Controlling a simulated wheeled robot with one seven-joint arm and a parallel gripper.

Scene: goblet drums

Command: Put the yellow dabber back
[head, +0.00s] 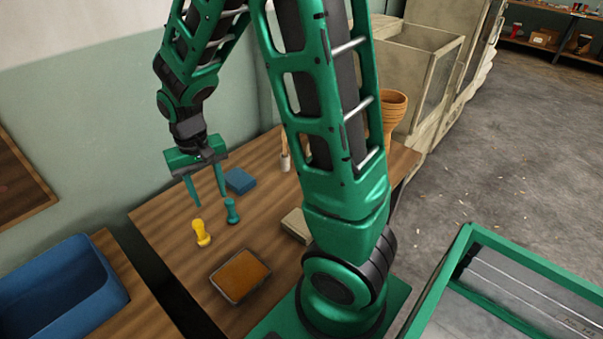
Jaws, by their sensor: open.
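The yellow dabber (201,232) stands on the wooden table near its left side. A teal dabber (232,211) stands just to its right and a little behind. My gripper (210,201) points down with its two green fingers spread and nothing between them. The fingertips appear above and behind the two dabbers, apart from the yellow one. I cannot tell their exact height over the table. A shallow tray (221,290) with an orange-brown filling sits in front of the dabbers.
A blue block (240,181) lies behind the teal dabber. A pale block (297,226) is partly hidden by my arm. A small pale cup (285,163) and an orange goblet drum (394,108) stand farther back. A blue bin (60,290) is at the lower left.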

